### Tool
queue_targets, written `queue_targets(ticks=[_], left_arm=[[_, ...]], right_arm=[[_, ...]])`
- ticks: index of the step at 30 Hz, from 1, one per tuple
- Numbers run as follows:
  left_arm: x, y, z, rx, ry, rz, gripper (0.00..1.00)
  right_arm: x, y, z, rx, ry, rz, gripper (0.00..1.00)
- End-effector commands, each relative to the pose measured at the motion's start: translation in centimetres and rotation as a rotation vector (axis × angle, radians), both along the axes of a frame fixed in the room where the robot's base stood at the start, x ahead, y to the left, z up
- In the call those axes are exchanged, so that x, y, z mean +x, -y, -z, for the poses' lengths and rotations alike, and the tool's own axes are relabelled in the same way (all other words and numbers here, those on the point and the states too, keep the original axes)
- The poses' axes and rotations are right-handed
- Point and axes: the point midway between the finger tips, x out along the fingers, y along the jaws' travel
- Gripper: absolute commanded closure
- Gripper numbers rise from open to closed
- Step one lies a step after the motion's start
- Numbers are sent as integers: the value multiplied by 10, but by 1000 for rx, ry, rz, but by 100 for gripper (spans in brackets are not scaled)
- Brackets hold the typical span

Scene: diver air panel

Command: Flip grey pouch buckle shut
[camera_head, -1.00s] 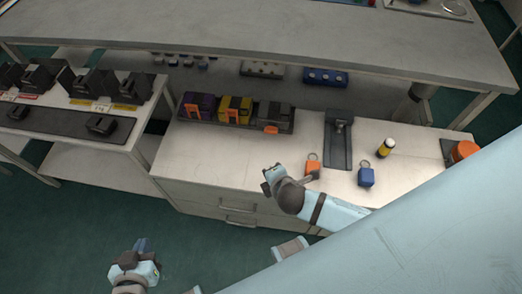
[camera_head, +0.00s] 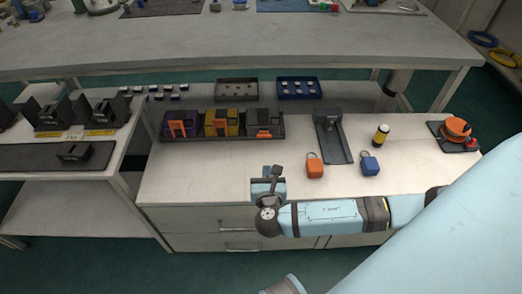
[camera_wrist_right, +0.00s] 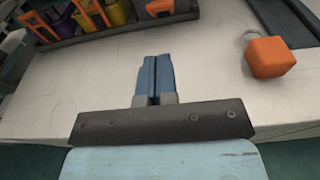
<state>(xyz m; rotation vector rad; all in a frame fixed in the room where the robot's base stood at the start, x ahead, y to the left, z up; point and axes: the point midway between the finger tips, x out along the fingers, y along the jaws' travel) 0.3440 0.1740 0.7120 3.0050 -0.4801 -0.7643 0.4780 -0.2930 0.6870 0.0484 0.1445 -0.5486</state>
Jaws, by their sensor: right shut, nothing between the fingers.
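The grey pouch (camera_head: 264,117) is the rightmost of three pouches in a dark tray (camera_head: 205,137). Its orange buckle (camera_head: 264,134) sticks out low at the front, unlike the upright orange buckles on the other two pouches. The buckle also shows at the top edge of the right wrist view (camera_wrist_right: 160,8), with most of the pouch cut off. My right gripper (camera_head: 269,184) is in front of the tray, near the bench's front edge and apart from the pouch. Its blue fingers (camera_wrist_right: 155,75) are shut and empty. My left gripper is not in view.
Purple (camera_head: 180,122) and yellow (camera_head: 220,121) pouches stand left of the grey one. An orange tag block (camera_head: 315,167), a blue one (camera_head: 370,165) and a dark stand (camera_head: 332,138) are to the right. The bench top between gripper and tray is clear.

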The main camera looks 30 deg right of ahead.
Motion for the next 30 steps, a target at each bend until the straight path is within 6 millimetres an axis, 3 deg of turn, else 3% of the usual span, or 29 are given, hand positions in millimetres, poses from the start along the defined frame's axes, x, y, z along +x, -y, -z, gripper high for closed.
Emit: queue_targets(ticks=[14,20,30], left_arm=[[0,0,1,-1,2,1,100],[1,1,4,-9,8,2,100],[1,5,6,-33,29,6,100]], right_arm=[[4,3,0,-13,3,1,100],[28,18,6,-14,4,3,100],[89,56,16,-12,4,3,100]])
